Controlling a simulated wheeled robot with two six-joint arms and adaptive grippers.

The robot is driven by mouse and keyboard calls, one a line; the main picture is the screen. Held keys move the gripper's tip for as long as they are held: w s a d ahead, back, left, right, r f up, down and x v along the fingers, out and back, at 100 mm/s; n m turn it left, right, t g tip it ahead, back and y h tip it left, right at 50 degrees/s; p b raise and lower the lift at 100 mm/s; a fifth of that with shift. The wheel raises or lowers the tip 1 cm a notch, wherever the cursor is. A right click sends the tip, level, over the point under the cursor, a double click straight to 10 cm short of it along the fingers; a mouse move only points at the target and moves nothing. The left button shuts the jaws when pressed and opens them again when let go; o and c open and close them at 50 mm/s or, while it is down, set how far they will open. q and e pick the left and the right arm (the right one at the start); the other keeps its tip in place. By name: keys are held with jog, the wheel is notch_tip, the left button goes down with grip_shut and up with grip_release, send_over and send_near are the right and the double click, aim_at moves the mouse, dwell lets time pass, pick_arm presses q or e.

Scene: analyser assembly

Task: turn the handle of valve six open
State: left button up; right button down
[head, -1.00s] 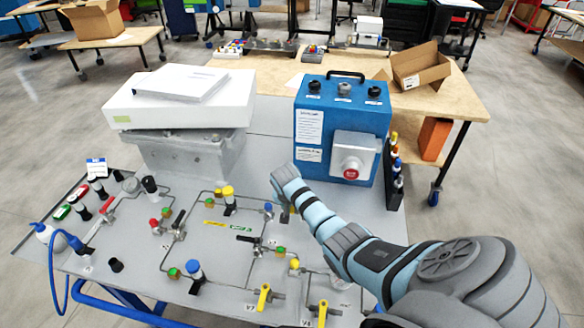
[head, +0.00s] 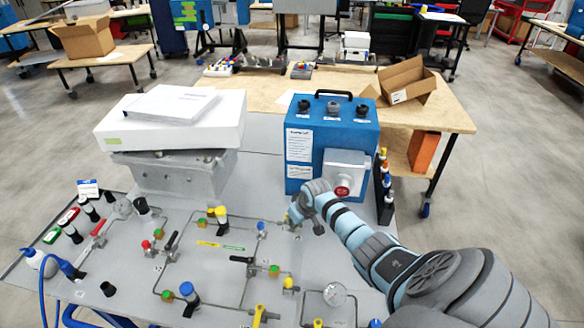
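Two yellow valve handles are at the bottom edge of the head view. The left one (head: 258,314) shows in part. The right one (head: 318,323), which looks like valve six by its label a moment ago, is almost wholly cut off by the picture edge. How far it is turned cannot be seen. My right gripper (head: 293,213) is over the back of the panel, in front of the blue box and well behind the yellow handles. It is small and partly hidden by my wrist, so its finger opening cannot be made out. My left gripper is not in view.
A blue box (head: 350,135) with a red button stands behind my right gripper. A white case (head: 170,130) is at back left. Bottles (head: 384,180) stand beside the blue box.

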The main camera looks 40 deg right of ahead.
jog(key=shift+d+f+n+y+b, duration=0.25)
jog(key=shift+d+n+y+b, duration=0.2)
jog(key=shift+n+b, duration=0.35)
jog(key=d+n+b, duration=0.1)
jog(key=n+b, duration=0.1)
jog(key=b, duration=0.1)
jog(key=d+n+y+b, duration=0.1)
jog(key=n+b, duration=0.1)
jog(key=b, duration=0.2)
jog(key=w+n+y+b, duration=0.1)
jog(key=n+b, duration=0.2)
jog(key=shift+d+f+g+y, duration=0.1)
jog(key=shift+d+g+y, duration=0.15)
jog(key=shift+d+g, duration=0.15)
jog(key=shift+d+n+b, duration=0.15)
jog(key=shift+n+b, duration=0.45)
jog(key=shift+b, duration=0.3)
jog(key=shift+r, duration=0.2)
jog(key=c, duration=1.7)
grip_release()
jog(key=shift+o, duration=0.5)
jog(key=shift+w, duration=0.15)
jog(key=shift+d+r, duration=0.1)
